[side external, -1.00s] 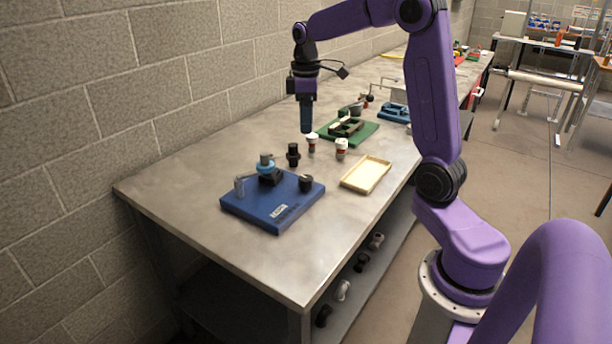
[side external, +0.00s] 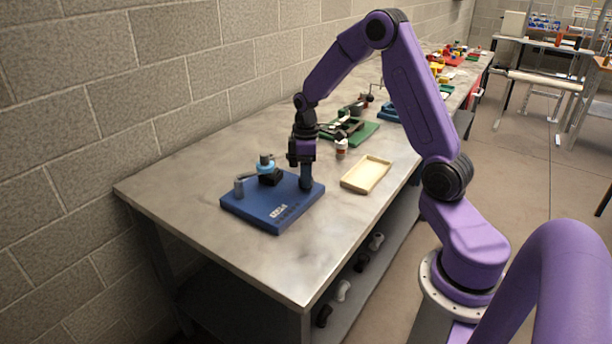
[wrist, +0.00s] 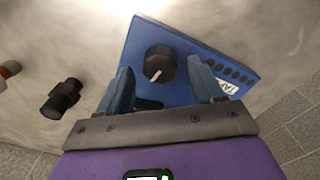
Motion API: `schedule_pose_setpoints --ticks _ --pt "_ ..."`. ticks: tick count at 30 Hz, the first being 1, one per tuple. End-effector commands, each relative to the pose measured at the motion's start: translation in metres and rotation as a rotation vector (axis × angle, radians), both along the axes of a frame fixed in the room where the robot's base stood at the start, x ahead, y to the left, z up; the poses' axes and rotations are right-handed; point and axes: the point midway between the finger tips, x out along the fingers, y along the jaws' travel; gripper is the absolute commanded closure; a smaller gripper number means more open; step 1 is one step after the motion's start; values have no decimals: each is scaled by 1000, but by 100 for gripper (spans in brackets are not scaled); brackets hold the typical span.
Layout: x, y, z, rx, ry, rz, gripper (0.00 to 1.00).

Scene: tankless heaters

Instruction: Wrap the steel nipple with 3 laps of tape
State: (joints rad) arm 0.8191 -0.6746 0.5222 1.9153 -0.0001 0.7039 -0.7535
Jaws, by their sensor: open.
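A blue board (side external: 262,214) with a white label lies on the near part of the bench; it also shows in the wrist view (wrist: 195,45). A black knob with a white pointer line (wrist: 160,64) stands on it. My gripper (side external: 306,186) is open and low over the board's right corner. In the wrist view its blue fingers (wrist: 160,75) are on either side of the knob, with gaps. In the side view the gripper hides the knob. I cannot tell which part is the steel nipple.
A black fitting (wrist: 62,98) lies on the bench beside the board. A white and red bottle (side external: 341,148) stands behind my gripper. A cream tray (side external: 366,174) lies to the right, and a green board with a vise-like tool (side external: 365,132) behind. The front bench surface is clear.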

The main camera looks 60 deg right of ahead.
Motion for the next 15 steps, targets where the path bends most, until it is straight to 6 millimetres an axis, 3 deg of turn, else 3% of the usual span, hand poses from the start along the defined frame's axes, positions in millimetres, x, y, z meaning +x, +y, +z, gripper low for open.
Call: schedule_pose_setpoints --ticks 6,14,15 --pt "0 0 -14 0 1 0 33" --pt "0 0 -15 0 0 0 33" --pt "0 0 -15 0 0 0 40"
